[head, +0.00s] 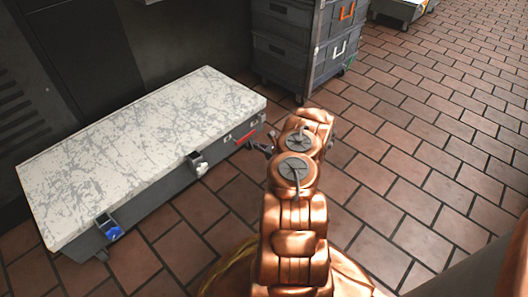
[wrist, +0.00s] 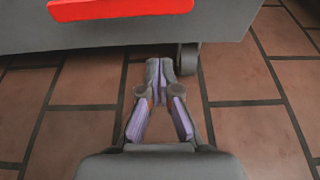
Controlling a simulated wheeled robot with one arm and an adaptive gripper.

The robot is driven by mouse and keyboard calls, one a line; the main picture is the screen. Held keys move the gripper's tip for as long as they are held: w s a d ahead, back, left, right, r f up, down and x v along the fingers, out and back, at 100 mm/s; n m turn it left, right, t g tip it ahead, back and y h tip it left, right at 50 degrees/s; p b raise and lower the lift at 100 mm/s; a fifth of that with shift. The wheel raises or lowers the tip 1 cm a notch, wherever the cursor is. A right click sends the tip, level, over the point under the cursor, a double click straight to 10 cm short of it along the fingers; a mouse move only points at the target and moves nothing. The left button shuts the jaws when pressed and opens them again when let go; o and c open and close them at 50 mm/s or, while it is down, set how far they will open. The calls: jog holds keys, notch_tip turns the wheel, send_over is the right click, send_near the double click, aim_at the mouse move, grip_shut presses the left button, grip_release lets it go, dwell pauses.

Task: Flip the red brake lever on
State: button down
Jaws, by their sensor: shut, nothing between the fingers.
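The red brake lever (head: 245,137) is a small red bar on the front side of a long grey case, near its right end. In the wrist view the red lever (wrist: 125,8) fills part of the top edge, and its upper part is cut off. My gripper (wrist: 160,66) is shut and empty, its fingertips together. In that view the tips are below and right of the lever, with a visible gap. In the head view my gripper (head: 259,148) is just right of the lever, partly hidden by my arm.
Stacked grey crates (head: 290,45) stand behind. The brick floor (head: 420,180) on the right is clear.

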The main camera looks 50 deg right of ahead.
jog(key=shift+w+r+b, duration=1.25)
jog(key=shift+r+b, duration=0.1)
jog(key=shift+r, duration=0.15)
jog(key=shift+r, duration=0.15)
